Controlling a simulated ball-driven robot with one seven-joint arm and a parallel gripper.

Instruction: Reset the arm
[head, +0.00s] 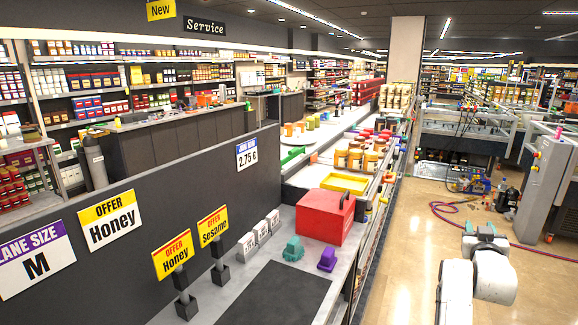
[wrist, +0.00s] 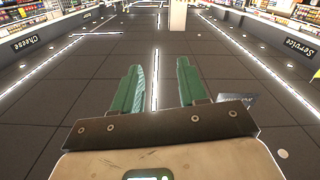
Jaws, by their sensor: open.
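My gripper (head: 479,230) shows at the lower right of the head view, at the end of my folded white arm, over the shiny tan floor. Its two green fingers point up and away from me. In the wrist view my gripper (wrist: 158,88) has its green fingers spread wide apart with nothing between them. Behind them, the wrist camera sees the dark ceiling with light strips. The hanging signs there appear upside down.
A counter with a red box (head: 325,215), a purple item (head: 327,260) and a yellow tray (head: 344,182) lies left of my arm. A grey cabinet (head: 538,185) stands at the right. A vacuum pump (head: 470,184) and red hose (head: 446,211) lie on the floor ahead.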

